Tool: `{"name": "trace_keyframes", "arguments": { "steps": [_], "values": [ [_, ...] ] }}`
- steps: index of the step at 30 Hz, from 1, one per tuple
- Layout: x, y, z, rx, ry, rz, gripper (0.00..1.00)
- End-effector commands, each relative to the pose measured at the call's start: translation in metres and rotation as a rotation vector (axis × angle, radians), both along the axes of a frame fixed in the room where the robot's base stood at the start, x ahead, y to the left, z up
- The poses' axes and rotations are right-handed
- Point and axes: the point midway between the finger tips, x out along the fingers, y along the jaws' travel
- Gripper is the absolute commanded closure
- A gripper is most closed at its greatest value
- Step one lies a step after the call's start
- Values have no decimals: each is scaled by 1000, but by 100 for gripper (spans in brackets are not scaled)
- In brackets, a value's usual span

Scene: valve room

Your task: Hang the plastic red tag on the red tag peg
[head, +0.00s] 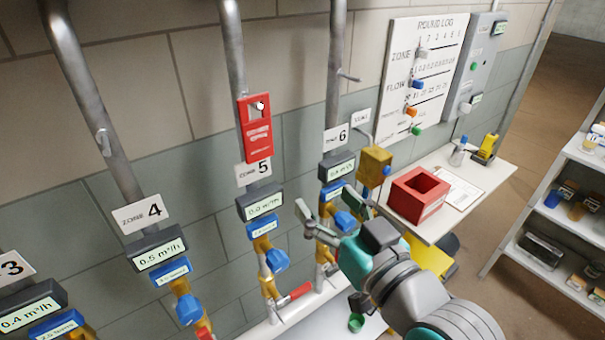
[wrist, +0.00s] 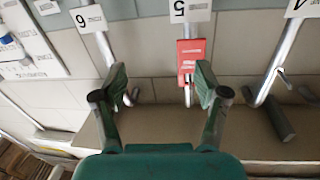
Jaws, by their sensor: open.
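The red tag (head: 257,128) hangs flat against the zone 5 pipe, above the zone 5 sign. A small light stub shows at its top hole, so it appears to be on that pipe's peg. It also shows in the wrist view (wrist: 190,58), upside down, beyond the gap between my fingers. My gripper (head: 333,210) is open and empty, right of and below the tag, in front of the zone 6 pipe. Its spread fingers show in the wrist view (wrist: 160,84), apart from the tag. Similar pegs stick out of the zone 4 pipe (head: 103,141) and zone 6 pipe (head: 350,77).
Meters and blue-handled valves line the pipes below the signs. A red open-topped box (head: 418,195) stands on a white table (head: 480,178) at right, near a yellow box (head: 374,165). Shelves (head: 560,215) stand far right.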

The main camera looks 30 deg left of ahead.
Motion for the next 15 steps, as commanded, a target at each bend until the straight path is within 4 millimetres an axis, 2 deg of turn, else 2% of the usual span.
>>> {"name": "trace_keyframes", "arguments": {
  "steps": [1, 6, 10, 15],
  "values": [
    [-5, 8, 17, -4, -23, 30, 27],
    [-19, 25, 48, -25, -65, 102, 27],
    [-24, 31, 57, -34, -80, 125, 27],
    [-23, 38, 58, -37, -81, 131, 27]
  ]
}}
